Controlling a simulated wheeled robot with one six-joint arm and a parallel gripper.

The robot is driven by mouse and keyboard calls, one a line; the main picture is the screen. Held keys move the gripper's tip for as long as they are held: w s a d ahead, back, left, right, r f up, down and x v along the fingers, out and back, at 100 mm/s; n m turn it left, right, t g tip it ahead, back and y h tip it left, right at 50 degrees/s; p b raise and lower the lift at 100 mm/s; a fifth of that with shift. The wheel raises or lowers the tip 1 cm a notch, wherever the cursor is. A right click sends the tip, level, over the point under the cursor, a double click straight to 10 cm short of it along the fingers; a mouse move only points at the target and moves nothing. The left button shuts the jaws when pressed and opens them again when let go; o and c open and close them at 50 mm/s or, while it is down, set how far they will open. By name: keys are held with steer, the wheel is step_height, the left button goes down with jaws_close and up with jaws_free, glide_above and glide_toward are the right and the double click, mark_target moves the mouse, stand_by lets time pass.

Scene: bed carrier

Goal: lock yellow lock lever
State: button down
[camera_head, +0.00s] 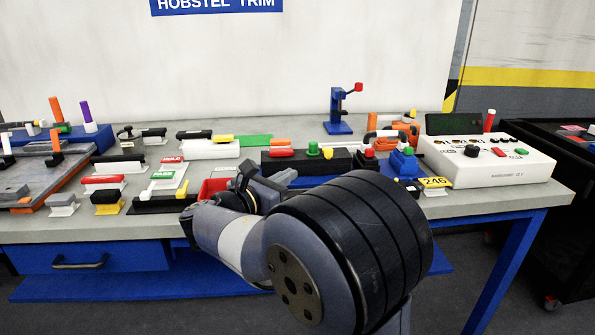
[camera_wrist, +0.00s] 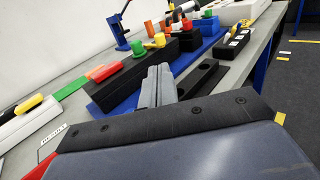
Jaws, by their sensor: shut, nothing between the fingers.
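A yellow lever-like handle (camera_head: 222,139) lies beside a black handle on a white block in the head view. It seems to be the yellow handle (camera_wrist: 28,103) at the left edge of the wrist view. Another small yellow part (camera_head: 411,113) sits on an orange device at the back right. I cannot tell which is the lock lever. My gripper (camera_wrist: 160,72) is shut and empty in the wrist view, its two grey fingers together beside a black block with holes (camera_wrist: 202,80). Neither yellow part is touched. In the head view my arm hides much of the gripper.
A black box (camera_head: 305,162) with red, orange and green parts stands behind my gripper. A blue toggle clamp (camera_head: 338,127) stands at the back. A white control box (camera_head: 487,161) is at the right. The grey table (camera_head: 30,229) is crowded; its front-left edge is bare.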

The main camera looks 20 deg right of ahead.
mark_target(328, 153)
steer(key=b+x, duration=0.2)
steer(key=x, duration=1)
steer(key=shift+w+d, duration=0.15)
steer(key=shift+d, duration=0.15)
steer(key=shift+d+f, duration=0.1)
steer(key=shift+s+d+n+t+y+b, duration=0.15)
steer(key=shift+s+n+t+y+b, duration=0.05)
steer(key=shift+n+t+y+b, duration=0.25)
